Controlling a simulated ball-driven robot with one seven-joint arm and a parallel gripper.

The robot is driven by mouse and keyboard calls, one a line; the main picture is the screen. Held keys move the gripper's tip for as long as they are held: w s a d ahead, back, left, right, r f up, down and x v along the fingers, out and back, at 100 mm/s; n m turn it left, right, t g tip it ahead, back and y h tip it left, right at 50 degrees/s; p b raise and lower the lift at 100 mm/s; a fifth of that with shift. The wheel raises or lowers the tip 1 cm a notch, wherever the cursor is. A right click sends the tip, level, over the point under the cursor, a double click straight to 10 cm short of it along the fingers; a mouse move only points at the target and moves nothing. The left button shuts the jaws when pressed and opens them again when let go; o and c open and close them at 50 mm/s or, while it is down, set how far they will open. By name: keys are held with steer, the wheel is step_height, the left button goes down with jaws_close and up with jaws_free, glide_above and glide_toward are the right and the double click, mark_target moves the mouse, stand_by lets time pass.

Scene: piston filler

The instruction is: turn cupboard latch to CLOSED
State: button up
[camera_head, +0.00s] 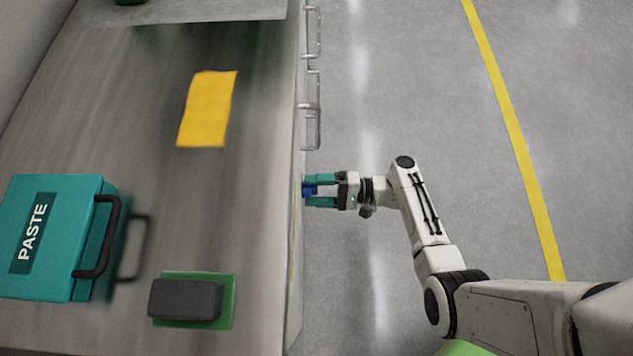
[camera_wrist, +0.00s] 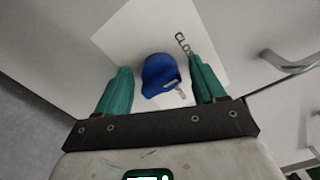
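The latch is a blue knob (camera_wrist: 160,76) on a white label plate (camera_wrist: 130,40) on the cupboard front. A small pale mark shows at the knob's lower right edge. The label's letters "CLO" show at the upper right, the rest hidden behind the right finger. My gripper (camera_wrist: 160,69) is open, with one green finger on each side of the knob. Gaps show between knob and fingers, so it is around the knob, not clamped. In the head view the blue knob (camera_head: 309,190) shows between the fingertips of my gripper (camera_head: 317,191), at the counter's side.
Metal handles (camera_head: 312,100) stick out farther along the cupboard front; one handle (camera_wrist: 290,60) is right of the fingers in the wrist view. On the counter (camera_head: 130,120) are a teal PASTE case (camera_head: 75,200), a yellow sheet (camera_head: 207,108) and a dark block (camera_head: 186,299). Floor on the right is clear.

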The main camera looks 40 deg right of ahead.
steer(key=shift+d, duration=0.1)
steer(key=p+v, duration=0.1)
steer(key=v, duration=0.9)
steer(key=shift+s+d, duration=0.25)
stand_by(0.3)
steer(key=s+a+f+n+g+h, duration=0.1)
steer(key=s+a+n+g+h, duration=0.2)
steer(key=s+n+g+h, duration=0.65)
step_height(320, 180, up, 49)
steer(key=s+d+n+h+p, duration=0.2)
steer(key=h+p, duration=0.3)
steer(key=p, duration=3.2)
steer(key=shift+d, duration=0.15)
